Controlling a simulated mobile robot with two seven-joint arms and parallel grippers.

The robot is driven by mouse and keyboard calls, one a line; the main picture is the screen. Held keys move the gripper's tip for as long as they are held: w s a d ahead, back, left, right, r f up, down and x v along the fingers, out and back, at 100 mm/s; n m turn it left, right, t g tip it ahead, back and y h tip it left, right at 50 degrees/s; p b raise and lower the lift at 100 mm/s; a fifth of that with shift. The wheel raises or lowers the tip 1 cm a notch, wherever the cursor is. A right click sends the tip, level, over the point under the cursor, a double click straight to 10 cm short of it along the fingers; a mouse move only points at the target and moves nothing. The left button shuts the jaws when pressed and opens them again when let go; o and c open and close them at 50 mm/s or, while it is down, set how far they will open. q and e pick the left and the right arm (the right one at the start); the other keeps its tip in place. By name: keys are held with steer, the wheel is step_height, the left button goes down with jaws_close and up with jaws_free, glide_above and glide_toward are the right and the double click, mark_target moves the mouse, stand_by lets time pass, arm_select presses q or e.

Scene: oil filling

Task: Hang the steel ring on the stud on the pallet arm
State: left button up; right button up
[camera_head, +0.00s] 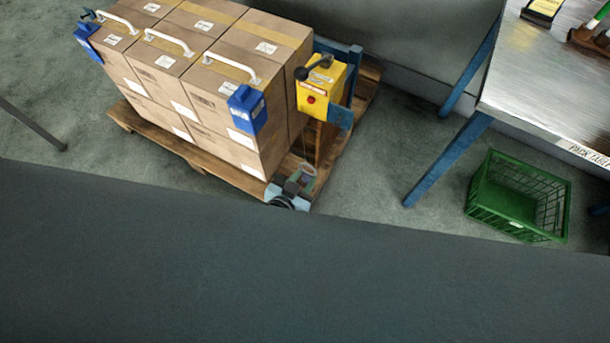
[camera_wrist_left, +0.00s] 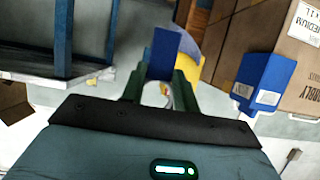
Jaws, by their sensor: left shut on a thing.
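My left gripper (camera_head: 304,174) is low in front of the pallet's near right corner in the head view. In the left wrist view its two dark green fingers (camera_wrist_left: 158,86) are shut on the steel ring (camera_wrist_left: 155,96), a pale loop between them, partly hidden. In the head view the ring is too small to make out clearly. A blue plate (camera_head: 341,117) sticks out below the yellow box on the pallet's right side. In the left wrist view a blue plate (camera_wrist_left: 163,52) stands straight beyond the fingertips. I cannot make out the stud. My right gripper is not in view.
Cartons (camera_head: 180,75) with white handles and blue clips fill the wooden pallet (camera_head: 230,178). A yellow box (camera_head: 318,90) with a black lever stands at their right. A steel table (camera_head: 545,75) with blue legs and a green crate (camera_head: 490,205) are right, with open floor between.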

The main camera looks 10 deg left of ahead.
arm_select(q)
steer(key=shift+s+a, duration=0.3)
steer(key=shift+s, duration=0.55)
steer(key=shift+s+a, duration=0.25)
steer(key=shift+s, duration=0.55)
steer(key=shift+s+a, duration=0.3)
steer(key=shift+s, duration=0.55)
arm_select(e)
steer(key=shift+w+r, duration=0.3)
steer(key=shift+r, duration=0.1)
arm_select(q)
steer(key=w+a+r+n+t+y+p, duration=0.15)
steer(key=w+a+r, duration=0.3)
steer(key=r, duration=0.65)
steer(key=w+a+r+n+g+y+p, duration=0.1)
steer(key=w+a+r+n+y+p, duration=0.2)
steer(key=a+r, duration=0.5)
steer(key=s+r+p, duration=0.1)
steer(key=s+r, duration=0.2)
steer(key=r, duration=1.7)
steer(key=shift+a+m, duration=0.15)
steer(key=shift+m, duration=0.2)
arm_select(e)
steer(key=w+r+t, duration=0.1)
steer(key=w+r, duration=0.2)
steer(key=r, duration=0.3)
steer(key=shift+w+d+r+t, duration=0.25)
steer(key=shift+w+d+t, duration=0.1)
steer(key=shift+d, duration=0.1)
